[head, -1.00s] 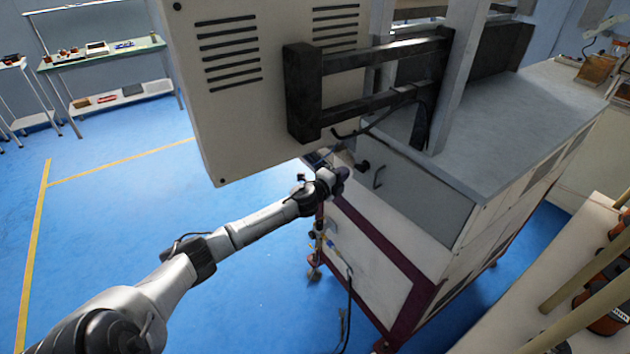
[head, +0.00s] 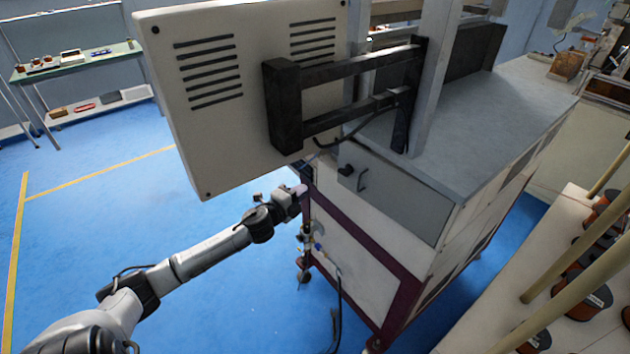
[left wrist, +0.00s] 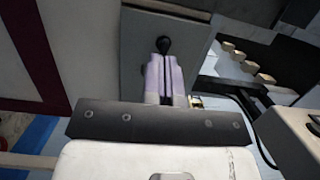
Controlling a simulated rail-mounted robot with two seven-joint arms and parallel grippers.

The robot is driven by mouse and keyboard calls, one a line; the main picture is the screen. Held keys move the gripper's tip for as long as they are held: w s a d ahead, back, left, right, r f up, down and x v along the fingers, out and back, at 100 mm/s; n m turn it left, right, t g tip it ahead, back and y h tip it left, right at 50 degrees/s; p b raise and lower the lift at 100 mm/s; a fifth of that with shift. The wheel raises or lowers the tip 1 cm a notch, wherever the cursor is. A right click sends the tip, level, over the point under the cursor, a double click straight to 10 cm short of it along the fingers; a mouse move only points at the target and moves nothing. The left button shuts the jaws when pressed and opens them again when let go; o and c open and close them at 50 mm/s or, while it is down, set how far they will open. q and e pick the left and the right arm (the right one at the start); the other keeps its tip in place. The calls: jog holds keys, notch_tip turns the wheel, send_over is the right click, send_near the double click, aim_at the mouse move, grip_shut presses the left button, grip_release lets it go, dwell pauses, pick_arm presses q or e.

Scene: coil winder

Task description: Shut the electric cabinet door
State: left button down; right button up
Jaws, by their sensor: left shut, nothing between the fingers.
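My left gripper (head: 302,189) is shut and empty, to the left of the knob below the vented box. In the left wrist view its pale fingers (left wrist: 164,82) are together, with the black knob (left wrist: 163,45) just beyond their tips on a grey panel (left wrist: 190,65). Contact cannot be told. My right gripper is not in view.
A beige vented box (head: 235,110) hangs above my left gripper on a black bracket (head: 350,75). Hoses and fittings (head: 318,245) hang at the machine's front left. Orange spools (head: 575,290) stand at the right. The blue floor (head: 110,225) at left is clear.

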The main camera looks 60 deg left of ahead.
pick_arm(q)
notch_tip(320, 180, up, 3)
jog(key=n+y+p, duration=0.1)
jog(key=p, duration=0.1)
pick_arm(e)
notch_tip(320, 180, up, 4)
jog(key=p, duration=0.1)
pick_arm(q)
jog(key=m+h+b, duration=0.4)
jog(key=m, duration=1.7)
send_near(341, 166)
jog(key=w, duration=0.5)
jog(key=shift+a+f, duration=0.2)
jog(key=shift+f, duration=0.05)
jog(key=shift+w+a+r+b, duration=0.15)
jog(key=shift+w+b, duration=0.35)
jog(key=shift+w, duration=0.75)
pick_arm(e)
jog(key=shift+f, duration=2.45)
